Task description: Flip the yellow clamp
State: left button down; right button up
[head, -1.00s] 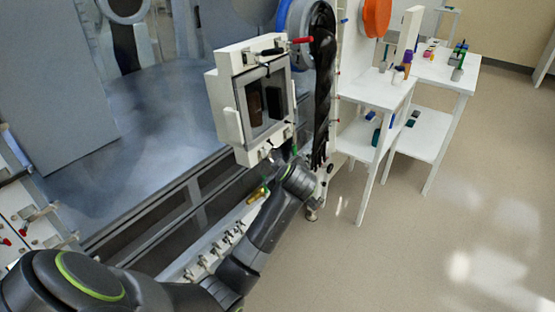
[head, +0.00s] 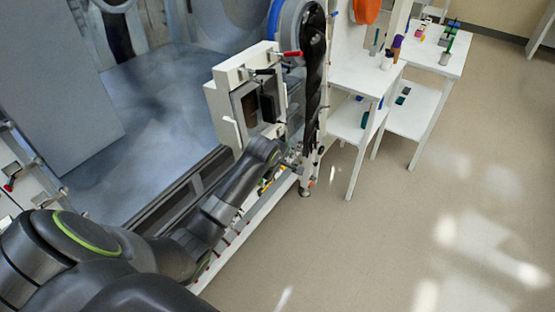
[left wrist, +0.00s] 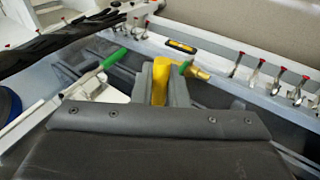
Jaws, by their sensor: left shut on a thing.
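The yellow clamp (left wrist: 160,78) shows in the left wrist view, gripped between the two grey fingers of my left gripper (left wrist: 164,82). Its brass-coloured end (left wrist: 198,73) sticks out to the right of the fingers, beside a green tip (left wrist: 184,67). The fingers hide part of the clamp. In the head view my left gripper (head: 292,165) is at the lower right of the white-framed box, low by the rail; I cannot clearly make out the clamp there. My right gripper is not in view.
A green-tipped lever (left wrist: 114,58) lies left of the fingers. Several red-tipped clamps (left wrist: 258,72) line the white rail to the right. The white-framed box (head: 222,105) and a hanging black glove (head: 314,80) stand close to the arm. White tables (head: 372,78) are beyond, with open floor at right.

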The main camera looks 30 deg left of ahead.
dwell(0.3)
pick_arm(q)
jog(key=c, duration=1.5)
grip_release()
jog(key=shift+r, duration=0.15)
jog(key=v, duration=1.7)
jog(key=shift+s+a+b, duration=0.1)
jog(key=shift+a+b, duration=0.2)
jog(key=shift+b, duration=0.05)
